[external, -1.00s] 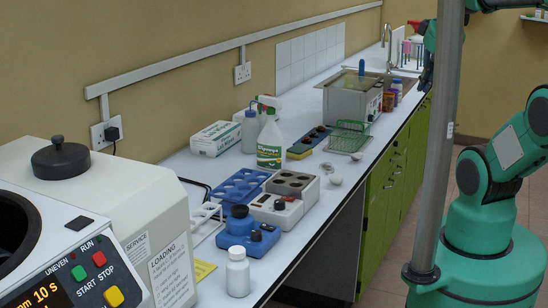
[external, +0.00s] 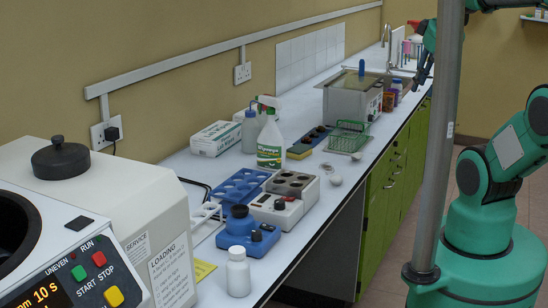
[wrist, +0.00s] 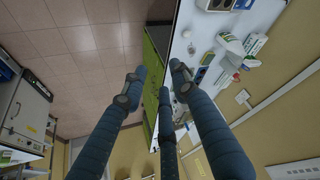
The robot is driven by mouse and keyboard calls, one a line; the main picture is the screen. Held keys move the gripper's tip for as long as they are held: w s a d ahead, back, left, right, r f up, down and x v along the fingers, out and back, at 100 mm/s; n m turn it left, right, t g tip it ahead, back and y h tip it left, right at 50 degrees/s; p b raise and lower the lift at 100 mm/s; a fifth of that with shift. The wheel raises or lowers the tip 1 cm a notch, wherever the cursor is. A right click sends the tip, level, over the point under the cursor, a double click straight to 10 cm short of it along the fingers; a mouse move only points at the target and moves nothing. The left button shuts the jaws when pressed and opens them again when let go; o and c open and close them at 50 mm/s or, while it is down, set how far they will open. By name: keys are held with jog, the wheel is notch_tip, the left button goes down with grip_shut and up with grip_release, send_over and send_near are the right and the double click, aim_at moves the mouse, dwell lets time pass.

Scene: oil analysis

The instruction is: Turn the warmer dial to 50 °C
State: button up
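The white block warmer (external: 287,207) sits on the bench in the external view, with dark wells on top. Its black dial (external: 280,204) and a red switch (external: 290,197) are on the sloped front; the dial's setting is too small to read. My gripper (external: 419,78) is at the far end of the bench, near the sink, well away from the warmer and partly behind the grey pole. In the wrist view my gripper (wrist: 157,86) has its three fingers spread, with nothing between them.
A blue device with a knob (external: 248,232), a blue rack (external: 238,186) and a white bottle (external: 238,272) stand close to the warmer. A spray bottle (external: 270,145) is behind it. A metal bath (external: 352,98) and green wire rack (external: 348,136) stand farther along.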

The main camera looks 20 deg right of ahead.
jog(key=w, duration=0.1)
jog(key=n+g+p, duration=0.4)
jog(key=n+g, duration=0.2)
jog(key=n, duration=1.6)
send_over(280, 201)
notch_tip(280, 201, down, 21)
notch_tip(280, 201, down, 14)
jog(key=shift+r+b, duration=0.15)
jog(key=shift+b, duration=0.6)
